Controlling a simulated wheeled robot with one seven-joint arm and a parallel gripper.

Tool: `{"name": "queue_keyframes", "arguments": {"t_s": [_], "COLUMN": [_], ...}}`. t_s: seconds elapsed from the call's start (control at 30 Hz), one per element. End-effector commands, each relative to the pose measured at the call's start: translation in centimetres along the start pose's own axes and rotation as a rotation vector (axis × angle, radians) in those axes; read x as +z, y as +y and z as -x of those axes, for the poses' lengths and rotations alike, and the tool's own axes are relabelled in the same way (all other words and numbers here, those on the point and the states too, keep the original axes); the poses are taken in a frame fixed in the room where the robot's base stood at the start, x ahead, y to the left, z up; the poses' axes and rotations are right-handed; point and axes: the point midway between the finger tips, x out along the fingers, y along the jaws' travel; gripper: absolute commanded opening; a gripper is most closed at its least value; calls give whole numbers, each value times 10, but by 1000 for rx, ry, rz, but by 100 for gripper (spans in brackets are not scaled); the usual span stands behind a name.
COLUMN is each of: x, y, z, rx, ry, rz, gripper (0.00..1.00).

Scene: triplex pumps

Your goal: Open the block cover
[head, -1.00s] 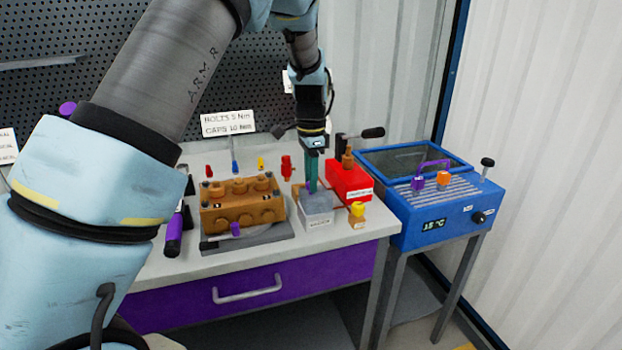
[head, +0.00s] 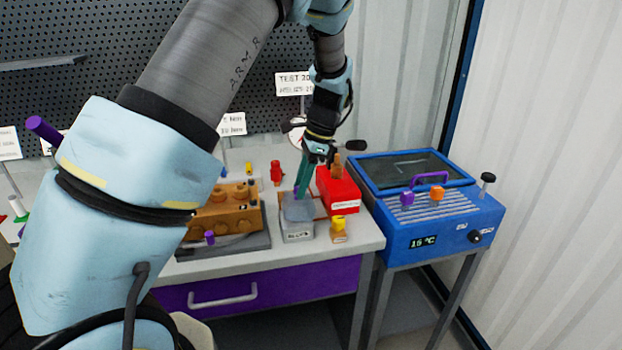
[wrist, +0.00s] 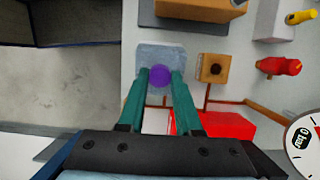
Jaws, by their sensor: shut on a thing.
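A grey box (head: 298,228) with a small label on its front stands on the bench, right of the brown pump block. Its light grey top (wrist: 148,55), which I take to be the block cover, shows in the wrist view with a round purple knob (wrist: 160,76). My gripper (head: 300,190) points down at this top, its two green fingers tilted. In the wrist view my gripper (wrist: 161,80) is shut on the purple knob, one finger on each side. The knob is hidden by the fingers in the head view. I cannot tell whether the cover is raised at all.
A red box (head: 338,192) stands close on the right, with a yellow-topped brown block (head: 338,229) in front. The brown pump block (head: 232,210) is left. A blue machine (head: 440,225) stands beyond the bench's right end. A gauge (wrist: 304,142) is near my wrist.

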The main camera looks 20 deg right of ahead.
Motion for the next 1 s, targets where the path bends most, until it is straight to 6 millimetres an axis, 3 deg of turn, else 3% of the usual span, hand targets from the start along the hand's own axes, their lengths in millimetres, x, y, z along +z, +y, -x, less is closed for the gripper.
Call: {"name": "queue_keyframes", "arguments": {"t_s": [0.63,0.67,0.9,1.0], "x": [-9,-9,-9,-9], "y": [1,1,0,0], "z": [4,4,5,5], "rx": [-1,-1,-2,-2], "ry": [-99,-99,-98,-98], "rz": [1,1,1,1], "gripper": [0,36,63,63]}}
